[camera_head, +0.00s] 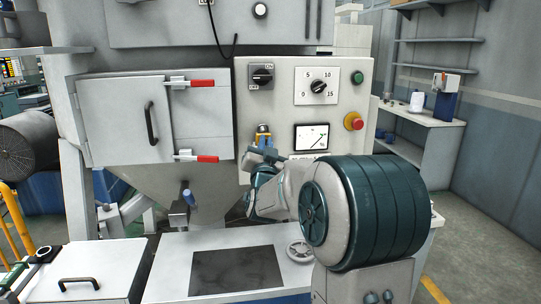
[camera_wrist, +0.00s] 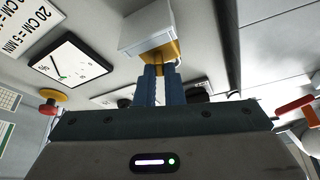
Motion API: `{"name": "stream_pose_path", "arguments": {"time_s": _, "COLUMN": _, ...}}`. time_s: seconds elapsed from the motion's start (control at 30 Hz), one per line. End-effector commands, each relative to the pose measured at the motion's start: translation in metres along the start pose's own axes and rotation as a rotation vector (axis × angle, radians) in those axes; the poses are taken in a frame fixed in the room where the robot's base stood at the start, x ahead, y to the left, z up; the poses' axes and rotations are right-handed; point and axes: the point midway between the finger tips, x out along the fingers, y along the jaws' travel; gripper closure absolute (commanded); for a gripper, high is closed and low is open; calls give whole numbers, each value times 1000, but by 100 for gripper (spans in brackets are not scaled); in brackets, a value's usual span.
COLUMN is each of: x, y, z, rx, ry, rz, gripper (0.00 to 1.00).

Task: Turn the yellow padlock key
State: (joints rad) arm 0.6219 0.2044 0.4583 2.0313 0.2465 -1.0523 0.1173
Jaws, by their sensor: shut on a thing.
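The yellow padlock key (camera_wrist: 161,55) shows in the wrist view at the tips of my gripper (camera_wrist: 161,70), below a pale grey block. My gripper's two blue fingers are close together and shut on the yellow part. In the head view my gripper (camera_head: 265,140) reaches up to the lower left of the white control panel (camera_head: 285,100). A small bit of yellow shows beside its fingertips there. The key's full outline and how far it is turned are hidden by the fingers.
A dial (camera_head: 318,86), a rotary switch (camera_head: 262,76), a gauge (camera_head: 312,137) and a red emergency button (camera_head: 354,121) sit on the panel near my gripper. Red-handled latches (camera_head: 196,157) stick out at left. A white table (camera_head: 175,255) lies below.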

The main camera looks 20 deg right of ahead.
Motion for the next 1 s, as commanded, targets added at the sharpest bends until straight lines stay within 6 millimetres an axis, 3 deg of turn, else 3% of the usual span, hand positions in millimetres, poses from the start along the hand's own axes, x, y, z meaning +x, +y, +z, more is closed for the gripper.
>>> {"name": "stream_pose_path", "arguments": {"time_s": 0.3, "x": -4, "y": 4, "z": 8, "rx": 200, "ry": -3, "rz": 86, "gripper": 100}}
{"name": "stream_pose_path", "arguments": {"time_s": 1.0, "x": 0, "y": 1, "z": 1, "rx": 693, "ry": -2, "rz": 290, "gripper": 100}}
